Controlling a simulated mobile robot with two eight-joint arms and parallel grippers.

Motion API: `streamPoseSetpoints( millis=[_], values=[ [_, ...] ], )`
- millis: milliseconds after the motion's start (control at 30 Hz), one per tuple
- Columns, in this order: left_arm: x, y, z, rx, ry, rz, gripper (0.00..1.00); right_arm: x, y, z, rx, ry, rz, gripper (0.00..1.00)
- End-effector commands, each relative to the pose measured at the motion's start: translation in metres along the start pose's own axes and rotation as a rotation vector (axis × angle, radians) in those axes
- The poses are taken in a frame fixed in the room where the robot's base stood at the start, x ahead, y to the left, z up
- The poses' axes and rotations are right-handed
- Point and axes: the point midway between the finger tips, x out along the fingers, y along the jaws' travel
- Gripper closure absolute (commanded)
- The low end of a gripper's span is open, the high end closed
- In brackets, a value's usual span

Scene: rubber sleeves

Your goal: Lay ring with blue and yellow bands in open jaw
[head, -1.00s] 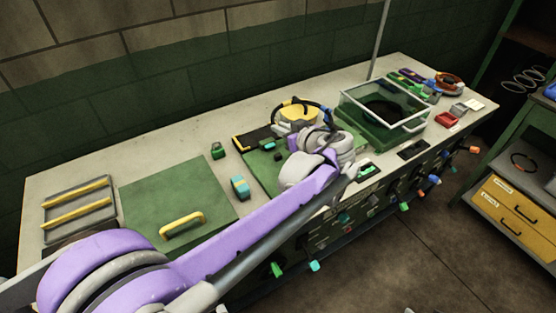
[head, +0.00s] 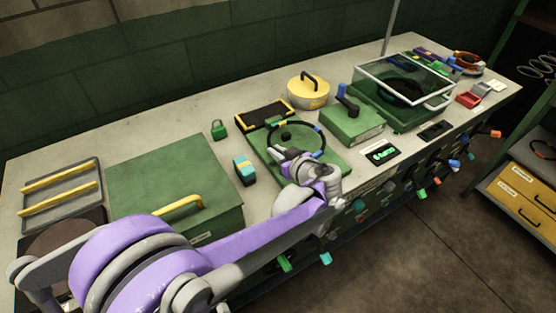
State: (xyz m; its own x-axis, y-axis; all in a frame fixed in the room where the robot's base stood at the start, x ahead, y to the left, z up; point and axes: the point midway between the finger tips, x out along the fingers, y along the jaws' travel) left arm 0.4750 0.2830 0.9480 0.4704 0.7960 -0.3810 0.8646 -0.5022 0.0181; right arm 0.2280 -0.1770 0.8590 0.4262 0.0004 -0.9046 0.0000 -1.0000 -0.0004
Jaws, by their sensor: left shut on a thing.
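A black ring (head: 325,141) with blue and yellow bands is at the middle of the bench in the head view. My left gripper (head: 283,153) is shut on the ring at its near left side. The ring is over a flat green base (head: 263,152) with a dark round knob (head: 286,136) inside its outline. I cannot tell whether the ring touches the base. My gripper and wrist hide the base's near part. I cannot clearly make out an open jaw. My right gripper is not in view.
A yellow lidded pot (head: 308,93) and a green box with a blue lever (head: 352,124) stand behind and right. A glass-lidded green case (head: 404,92) is farther right.

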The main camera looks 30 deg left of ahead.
Motion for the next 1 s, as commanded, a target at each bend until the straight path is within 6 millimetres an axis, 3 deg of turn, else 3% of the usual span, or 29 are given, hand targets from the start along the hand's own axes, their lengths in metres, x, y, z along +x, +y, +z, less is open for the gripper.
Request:
streamPoseSetpoints(
  millis=[267,567,600,733,1000],
  values=[
    [0.013,-0.001,0.032,0.000,0.000,0.000,1.00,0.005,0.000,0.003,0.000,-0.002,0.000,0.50],
    [0.014,-0.001,0.034,0.000,0.000,0.000,1.00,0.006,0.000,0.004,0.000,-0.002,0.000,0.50],
    [0.014,-0.001,0.034,0.000,0.000,0.000,0.82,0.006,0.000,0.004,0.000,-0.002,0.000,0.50],
    [0.014,-0.001,0.033,0.000,0.000,0.000,0.58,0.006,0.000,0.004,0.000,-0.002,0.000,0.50],
    [0.014,-0.001,0.033,0.000,0.000,0.000,0.57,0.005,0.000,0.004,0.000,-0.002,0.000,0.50]
  ],
)
